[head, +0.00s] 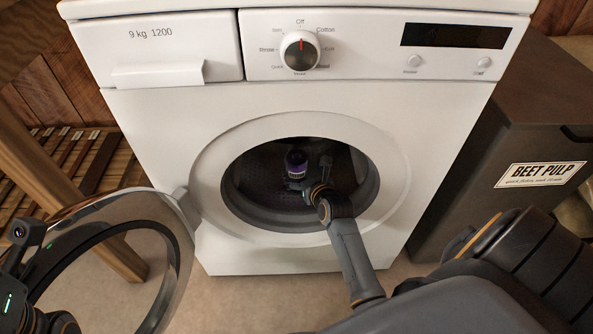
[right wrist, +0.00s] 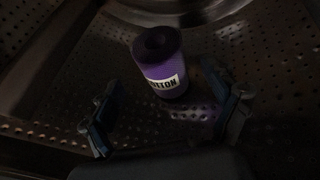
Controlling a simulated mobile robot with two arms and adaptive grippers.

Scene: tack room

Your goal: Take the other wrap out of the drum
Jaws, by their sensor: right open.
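A purple rolled wrap (right wrist: 161,68) with a white label ending in "TTON" stands on end on the perforated floor of the drum (right wrist: 45,115). In the head view the wrap (head: 296,163) shows inside the round opening of the washing machine (head: 200,115). My right arm reaches through that opening. My right gripper (right wrist: 170,110) is open, its two fingers apart on either side in front of the wrap, not touching it. In the head view the right gripper (head: 300,183) is dark and partly hidden by its own wrist. My left gripper's fingers are not visible.
The round door (head: 178,262) stands open to the left, with part of my left arm beside it. A wooden post and slatted rack (head: 62,165) are at left. A dark "BEET PULP" bin (head: 480,185) stands close on the right.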

